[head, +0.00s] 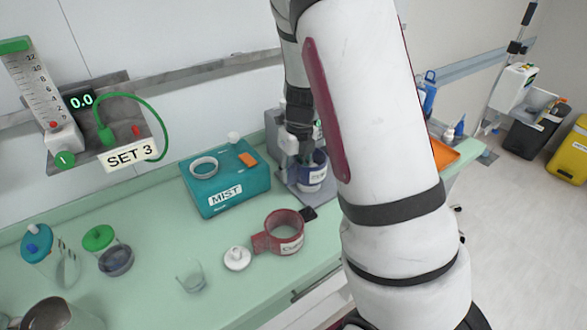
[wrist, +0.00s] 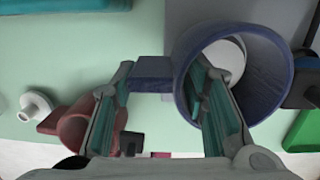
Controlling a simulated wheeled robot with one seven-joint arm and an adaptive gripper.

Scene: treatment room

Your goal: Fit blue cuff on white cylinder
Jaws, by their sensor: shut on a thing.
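The blue cuff (head: 312,180) is a dark blue ring with a white label, at the grey device on the bench. In the wrist view the cuff (wrist: 266,96) is a wide open ring with a block-like tab on its left. My gripper (wrist: 165,88) is shut on the cuff, one finger left of the tab and the other overlapping the ring's opening. In the head view my gripper (head: 303,150) is partly hidden above the cuff. A pale round top, apparently the white cylinder (wrist: 226,58), shows through the ring. How far the cuff sits around it cannot be told.
A red cuff (head: 286,246) and a white knobbed piece (head: 237,258) lie in front. The teal MIST box (head: 212,200) stands left of the device. Jars and a clear cup (head: 190,277) are farther left. An orange tray (head: 444,153) is to the right.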

